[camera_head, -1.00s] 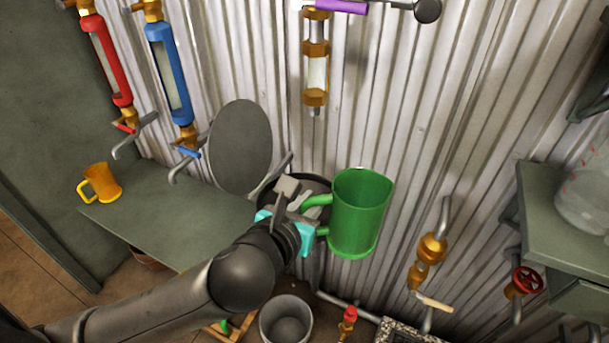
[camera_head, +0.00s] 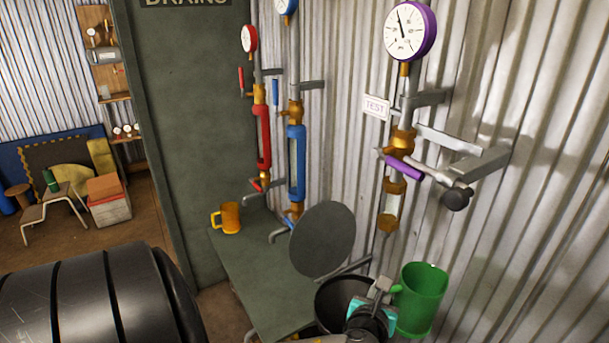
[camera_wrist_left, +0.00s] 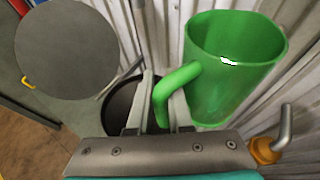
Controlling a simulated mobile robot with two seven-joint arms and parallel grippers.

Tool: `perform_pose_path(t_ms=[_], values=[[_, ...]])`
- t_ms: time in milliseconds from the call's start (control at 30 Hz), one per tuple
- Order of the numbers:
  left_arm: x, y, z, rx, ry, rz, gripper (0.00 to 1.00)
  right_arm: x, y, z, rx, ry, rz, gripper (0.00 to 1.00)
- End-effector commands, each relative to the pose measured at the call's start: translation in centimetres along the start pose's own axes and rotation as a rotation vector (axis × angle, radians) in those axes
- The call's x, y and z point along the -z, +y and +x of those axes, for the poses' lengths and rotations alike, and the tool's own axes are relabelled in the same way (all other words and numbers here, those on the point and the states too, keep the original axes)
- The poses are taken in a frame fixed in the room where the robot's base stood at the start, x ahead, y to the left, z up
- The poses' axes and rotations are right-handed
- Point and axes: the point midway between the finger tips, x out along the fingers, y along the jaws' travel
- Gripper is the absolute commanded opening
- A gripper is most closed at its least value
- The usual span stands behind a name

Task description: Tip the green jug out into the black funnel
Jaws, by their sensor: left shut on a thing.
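The green jug (camera_head: 421,300) is right of the black funnel (camera_head: 330,300) in the head view, roughly upright with its open top up. My left gripper (camera_head: 383,291) is shut on the jug's handle, holding it beside the corrugated wall. In the left wrist view the fingers (camera_wrist_left: 164,92) straddle the handle of the jug (camera_wrist_left: 235,85). A bright patch shows at its near rim; how much it holds I cannot tell. The funnel (camera_wrist_left: 121,104) is left of and behind the fingers, partly hidden by them. My right gripper is out of view.
A round grey disc (camera_head: 322,240) stands tilted up behind the funnel. A yellow mug (camera_head: 229,217) sits on the grey shelf (camera_head: 262,285). A purple-handled valve (camera_head: 402,168) and sight glass project from the wall above the jug.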

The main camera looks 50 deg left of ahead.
Motion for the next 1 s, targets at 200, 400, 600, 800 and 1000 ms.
perform_pose_path(t_ms=[200,400,600,800,1000], values=[[-1.3,4.6,0.9,-0.124,0.0,-0.049,0.0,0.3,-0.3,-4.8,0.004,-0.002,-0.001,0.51],[-1.3,8.9,1.1,-0.218,0.001,-0.09,0.0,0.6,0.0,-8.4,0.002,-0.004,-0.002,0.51],[-0.9,13.0,0.5,-0.298,0.001,-0.124,0.0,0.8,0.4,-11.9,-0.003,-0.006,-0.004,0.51],[-0.1,16.0,-0.4,-0.35,-0.001,-0.147,0.0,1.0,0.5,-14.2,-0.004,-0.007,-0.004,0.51],[0.4,17.2,-0.8,-0.371,-0.003,-0.155,0.0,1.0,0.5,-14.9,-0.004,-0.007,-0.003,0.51]])
